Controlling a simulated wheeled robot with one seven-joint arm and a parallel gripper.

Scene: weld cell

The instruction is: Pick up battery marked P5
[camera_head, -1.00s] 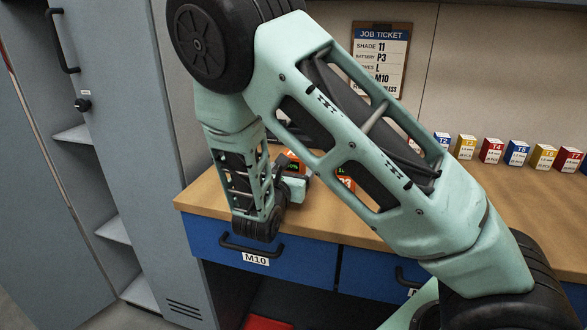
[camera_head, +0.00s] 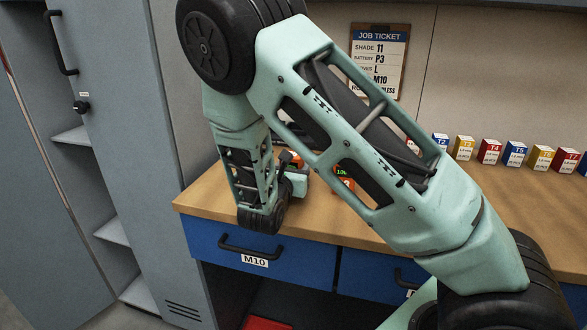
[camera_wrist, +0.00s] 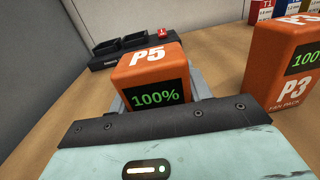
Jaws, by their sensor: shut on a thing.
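The battery marked P5 (camera_wrist: 148,75) is an orange block with a dark screen reading 100%. It stands between the jaws of my gripper (camera_wrist: 156,92) in the wrist view, and the jaws are shut on it. The grey fingers show at both its sides. Its lower part is hidden behind the gripper body. In the head view only a bit of P5's orange shows beside my gripper (camera_head: 297,180). I cannot tell whether its base touches the bench.
A second orange battery, P3 (camera_wrist: 284,68), stands close on the right. A black tray (camera_wrist: 103,64) with compartments lies behind P5 against the wall. A row of coloured boxes (camera_head: 515,153) stands along the back right of the wooden bench (camera_head: 330,222).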

